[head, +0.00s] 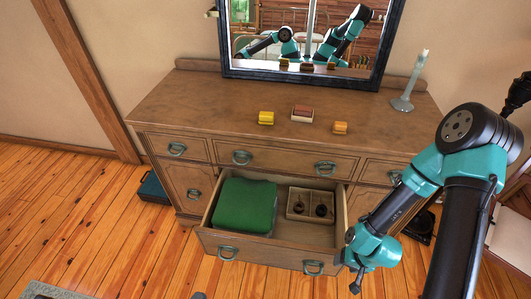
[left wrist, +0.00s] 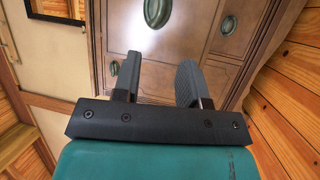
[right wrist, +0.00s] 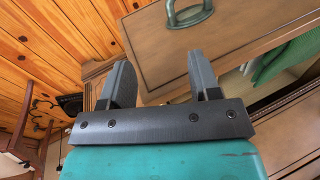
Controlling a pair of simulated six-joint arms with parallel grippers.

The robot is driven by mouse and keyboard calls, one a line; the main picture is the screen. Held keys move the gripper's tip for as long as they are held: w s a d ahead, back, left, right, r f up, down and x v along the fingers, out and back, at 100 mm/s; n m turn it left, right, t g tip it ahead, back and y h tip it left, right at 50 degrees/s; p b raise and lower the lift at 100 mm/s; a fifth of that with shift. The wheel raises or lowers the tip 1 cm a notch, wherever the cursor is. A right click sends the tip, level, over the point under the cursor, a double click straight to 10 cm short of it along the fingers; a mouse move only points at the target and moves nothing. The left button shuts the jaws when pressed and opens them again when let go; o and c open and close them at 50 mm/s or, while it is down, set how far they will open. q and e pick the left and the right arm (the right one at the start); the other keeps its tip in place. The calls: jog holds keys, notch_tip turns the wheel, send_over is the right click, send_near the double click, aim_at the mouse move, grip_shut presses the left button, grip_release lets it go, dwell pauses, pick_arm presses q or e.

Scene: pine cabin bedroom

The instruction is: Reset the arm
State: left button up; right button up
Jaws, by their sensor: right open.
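My right arm (head: 462,200) comes in from the right in the head view and bends down beside the open drawer. My right gripper (head: 356,282) hangs low by the drawer's front right corner. In the right wrist view its fingers (right wrist: 158,70) are apart with nothing between them, and a drawer handle (right wrist: 190,12) shows beyond. My left gripper (left wrist: 160,70) shows in the left wrist view, with fingers apart and empty, facing the dresser front from a distance. Hardly anything of the left arm shows in the head view, apart from a small dark tip at the bottom edge.
An open drawer (head: 262,252) juts from the dresser (head: 190,100); it holds a green folded cloth (head: 245,205) and a divided box (head: 297,205). A yellow block (head: 266,117), a red-topped block (head: 302,113), an orange block (head: 340,128) and a candlestick (head: 407,95) stand on top, before a mirror (head: 305,35).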

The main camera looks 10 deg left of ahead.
aim_at(227, 257)
pick_arm(q)
jog(key=shift+x, duration=8.4)
jog(key=shift+w+r, duration=0.1)
jog(key=shift+w, duration=0.3)
